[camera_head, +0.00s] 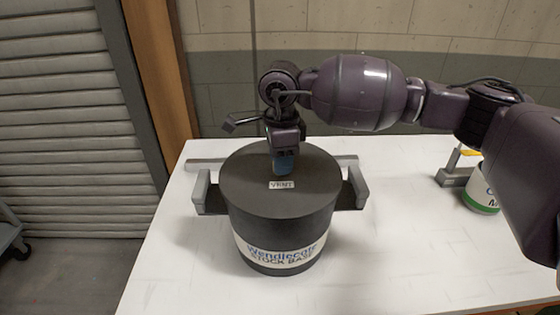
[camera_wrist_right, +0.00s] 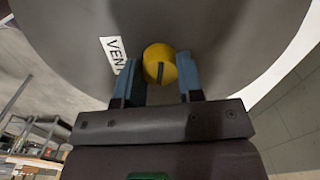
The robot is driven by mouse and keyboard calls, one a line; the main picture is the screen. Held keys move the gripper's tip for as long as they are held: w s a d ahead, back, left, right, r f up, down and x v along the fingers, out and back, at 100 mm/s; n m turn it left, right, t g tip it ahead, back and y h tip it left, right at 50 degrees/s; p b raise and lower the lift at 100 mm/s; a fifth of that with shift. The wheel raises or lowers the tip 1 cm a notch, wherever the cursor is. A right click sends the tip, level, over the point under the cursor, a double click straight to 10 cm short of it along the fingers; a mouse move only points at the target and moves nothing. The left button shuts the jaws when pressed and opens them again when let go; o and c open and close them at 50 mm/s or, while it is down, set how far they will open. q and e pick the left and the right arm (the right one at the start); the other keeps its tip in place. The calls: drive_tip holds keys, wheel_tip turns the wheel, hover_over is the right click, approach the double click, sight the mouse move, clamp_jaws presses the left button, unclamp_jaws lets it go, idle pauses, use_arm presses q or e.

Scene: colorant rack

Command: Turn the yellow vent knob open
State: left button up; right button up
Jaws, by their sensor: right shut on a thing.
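The yellow vent knob (camera_wrist_right: 159,58) shows in the right wrist view as a round yellow cap with a dark mark at its lower edge. It sits on the dark lid of the drum (camera_head: 238,185), beside the white VENT label (camera_head: 281,185). My right gripper (camera_head: 284,164) points straight down on the lid, behind the label; its fingers hide the knob in the head view. In the right wrist view my right gripper (camera_wrist_right: 160,78) has one blue-grey finger on each side of the knob and is shut on it. My left gripper is not in view.
The drum stands upright on a white table (camera_head: 410,240) between grey side brackets (camera_head: 357,184). A white can with a green band (camera_head: 481,195) stands at the right, next to a grey stand. The table's front right area is clear. A shutter (camera_head: 60,120) is at the left.

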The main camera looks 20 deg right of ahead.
drive_tip(key=shift+n, duration=0.4)
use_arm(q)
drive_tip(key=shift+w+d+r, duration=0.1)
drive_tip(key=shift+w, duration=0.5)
use_arm(e)
drive_tip(key=shift+r, duration=0.1)
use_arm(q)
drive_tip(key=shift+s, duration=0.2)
use_arm(e)
drive_tip(key=shift+n, duration=0.3)
drive_tip(key=o, duration=0.9)
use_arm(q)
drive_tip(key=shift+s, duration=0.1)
use_arm(e)
wheel_tip(320, 180, up, 11)
drive_tip(key=shift+f, duration=0.1)
